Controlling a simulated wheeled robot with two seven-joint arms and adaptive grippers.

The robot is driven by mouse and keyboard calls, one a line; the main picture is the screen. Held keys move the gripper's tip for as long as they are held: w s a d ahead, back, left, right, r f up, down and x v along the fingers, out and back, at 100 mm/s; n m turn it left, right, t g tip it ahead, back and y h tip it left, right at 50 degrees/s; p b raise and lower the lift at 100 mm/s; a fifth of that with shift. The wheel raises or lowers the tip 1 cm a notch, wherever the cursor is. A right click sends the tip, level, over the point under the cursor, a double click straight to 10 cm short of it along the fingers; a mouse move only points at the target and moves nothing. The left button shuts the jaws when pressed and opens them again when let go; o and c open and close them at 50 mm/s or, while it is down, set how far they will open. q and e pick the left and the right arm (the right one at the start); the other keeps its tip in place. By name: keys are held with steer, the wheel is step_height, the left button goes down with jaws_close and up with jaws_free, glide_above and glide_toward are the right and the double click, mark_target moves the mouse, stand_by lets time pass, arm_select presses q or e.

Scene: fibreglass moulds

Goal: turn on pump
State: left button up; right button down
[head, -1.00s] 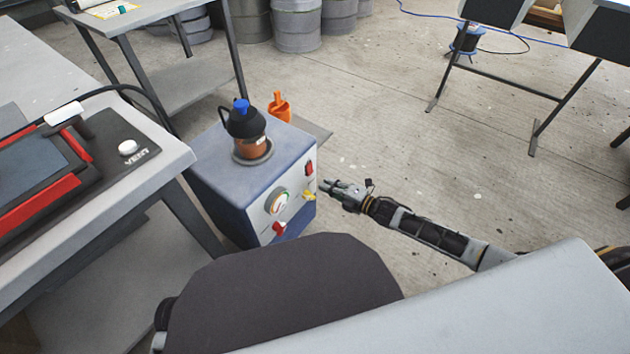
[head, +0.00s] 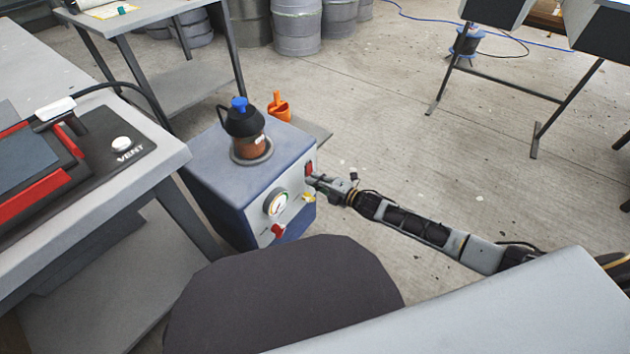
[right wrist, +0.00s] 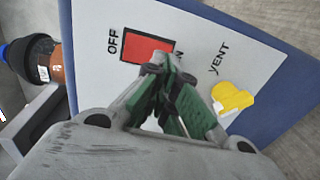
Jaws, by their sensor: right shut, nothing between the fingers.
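The pump (head: 235,180) is a blue-grey box with a light front panel, standing on the floor. On its panel are a red switch (head: 309,169), a round gauge (head: 276,203), a yellow vent knob (head: 309,197) and a red handle (head: 278,230). In the right wrist view the red switch (right wrist: 140,49) sits between the "OFF" label and a partly covered label ending in N. My right gripper (head: 312,180) is shut and empty, its fingertips at the switch's ON side; contact is unclear. It also shows in the right wrist view (right wrist: 163,72). My left gripper is not in view.
A jar with a black top and blue cap (head: 242,130) stands on the pump, with an orange object (head: 279,106) behind it. A grey table (head: 165,165) with a VENT panel is at the left.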

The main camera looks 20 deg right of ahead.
stand_by(0.3)
steer(key=shift+w+a+f, duration=0.15)
steer(key=shift+w+a, duration=0.1)
